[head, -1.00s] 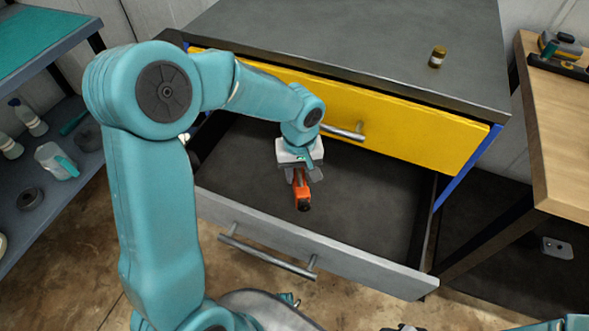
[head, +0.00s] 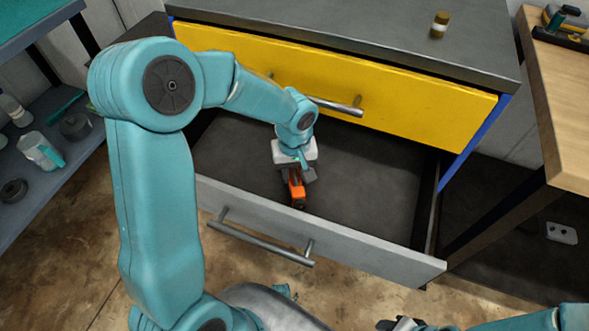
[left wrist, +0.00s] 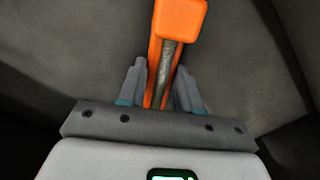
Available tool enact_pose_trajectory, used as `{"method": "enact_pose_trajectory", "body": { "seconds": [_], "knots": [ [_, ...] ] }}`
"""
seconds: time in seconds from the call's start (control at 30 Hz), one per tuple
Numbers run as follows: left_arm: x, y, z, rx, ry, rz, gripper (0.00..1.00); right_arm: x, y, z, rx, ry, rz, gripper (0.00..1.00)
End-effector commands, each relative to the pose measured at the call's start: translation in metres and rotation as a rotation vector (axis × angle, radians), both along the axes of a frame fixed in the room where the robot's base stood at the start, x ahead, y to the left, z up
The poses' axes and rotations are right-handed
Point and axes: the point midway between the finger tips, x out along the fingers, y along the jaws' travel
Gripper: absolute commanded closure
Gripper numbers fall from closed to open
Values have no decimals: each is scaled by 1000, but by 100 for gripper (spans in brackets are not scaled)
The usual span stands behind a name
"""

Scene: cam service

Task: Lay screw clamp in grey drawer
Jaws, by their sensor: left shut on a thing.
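The orange screw clamp (head: 296,188) is in my left gripper (head: 295,175), inside the open grey drawer (head: 350,249). In the left wrist view the clamp (left wrist: 180,20) shows its orange bar and a metal screw between the two fingers of the left gripper (left wrist: 161,88), which is shut on it. The clamp is low over the dark drawer floor (head: 370,190); I cannot tell whether it touches it. My right gripper (head: 400,324) is only partly visible at the bottom edge, and its jaws cannot be made out.
The closed yellow drawer (head: 420,110) with its bar handle (head: 335,106) sits just above the grey one. A small brown jar (head: 439,25) stands on the cabinet top (head: 330,22). A wooden bench (head: 565,110) is at right, a shelf with bottles at left. The drawer floor right of the clamp is bare.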

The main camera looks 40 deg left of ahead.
Motion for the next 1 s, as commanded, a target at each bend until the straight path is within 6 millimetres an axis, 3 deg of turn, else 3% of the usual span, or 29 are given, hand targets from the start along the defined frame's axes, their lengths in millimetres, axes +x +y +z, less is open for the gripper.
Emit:
{"method": "enact_pose_trajectory", "body": {
  "seconds": [0.4, 0.43, 0.5, 0.83, 1.0],
  "knots": [
    [0, 0, 0, 0, -1, 1, 100, 0, 0, 0, 0, 0, 0, 57],
    [0, 0, 0, 0, -1, 1, 60, 0, 0, 0, 0, 0, 0, 57],
    [0, 0, 0, 0, -1, 0, 37, 0, 0, 0, 0, 0, 0, 57],
    [0, 0, 1, 0, 1, 0, 37, 0, 0, 0, 0, 0, 0, 57],
    [0, 0, 27, 1, -2, 1, 37, 0, 0, 8, 0, 0, 0, 57]
  ]
}}
